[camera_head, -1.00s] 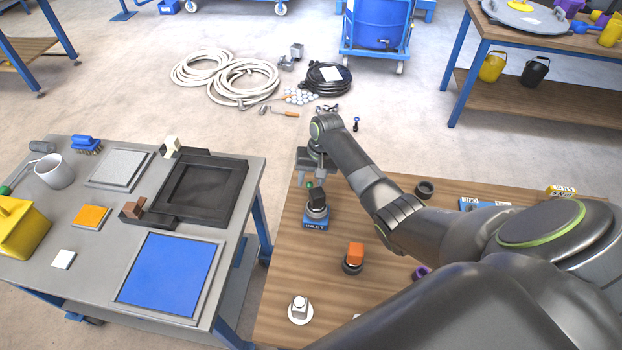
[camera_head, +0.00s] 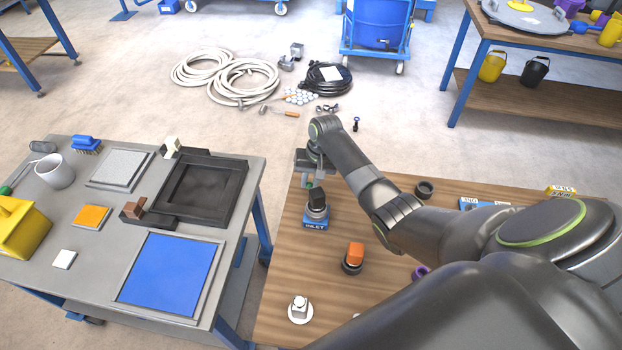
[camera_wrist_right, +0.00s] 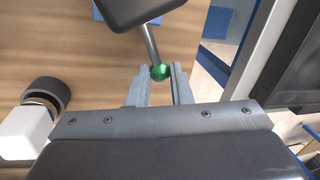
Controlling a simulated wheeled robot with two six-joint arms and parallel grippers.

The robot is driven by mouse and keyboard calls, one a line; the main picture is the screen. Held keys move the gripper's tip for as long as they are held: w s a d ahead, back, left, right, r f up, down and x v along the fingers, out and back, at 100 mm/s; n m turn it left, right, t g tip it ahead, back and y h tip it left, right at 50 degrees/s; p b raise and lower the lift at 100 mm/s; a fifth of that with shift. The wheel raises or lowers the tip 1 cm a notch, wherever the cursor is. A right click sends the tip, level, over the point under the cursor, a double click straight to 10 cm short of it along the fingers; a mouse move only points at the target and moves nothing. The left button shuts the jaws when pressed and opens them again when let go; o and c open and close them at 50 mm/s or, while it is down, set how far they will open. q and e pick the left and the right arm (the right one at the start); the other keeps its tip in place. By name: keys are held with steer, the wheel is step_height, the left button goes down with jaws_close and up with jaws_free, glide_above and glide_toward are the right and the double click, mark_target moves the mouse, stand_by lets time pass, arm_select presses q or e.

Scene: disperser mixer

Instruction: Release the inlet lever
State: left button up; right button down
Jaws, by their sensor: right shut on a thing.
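The inlet lever has a dark block (camera_head: 317,197) on a round base, with a blue label plate (camera_head: 314,223) in front. In the right wrist view the lever's thin metal rod (camera_wrist_right: 149,42) runs from the dark block (camera_wrist_right: 135,10) to a green ball knob (camera_wrist_right: 160,72). My right gripper (camera_head: 311,180) is at the far left corner of the wooden table. Its two fingers (camera_wrist_right: 160,80) are shut on the green knob, one on each side. My left gripper is in no view.
An orange-topped knob (camera_head: 355,254) and a white knob (camera_head: 300,308) stand nearer on the wooden table (camera_head: 285,270). A black ring (camera_head: 424,189) lies behind my right arm. The grey table (camera_head: 245,215) stands to the left across a gap.

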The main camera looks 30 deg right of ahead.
steer(key=shift+a+r+n+p, duration=0.2)
steer(key=shift+a+n+p, duration=0.05)
steer(key=shift+n+p, duration=0.05)
steer(key=shift+w+a+f+n, duration=0.15)
steer(key=shift+a+f+n, duration=0.1)
steer(key=shift+n, duration=0.15)
steer(key=c, duration=1.3)
jaws_free()
steer(key=shift+r, duration=0.1)
steer(key=s+d+r+b, duration=0.1)
steer(key=d+r, duration=0.2)
steer(key=r, duration=1.4)
steer(key=shift+f, duration=0.1)
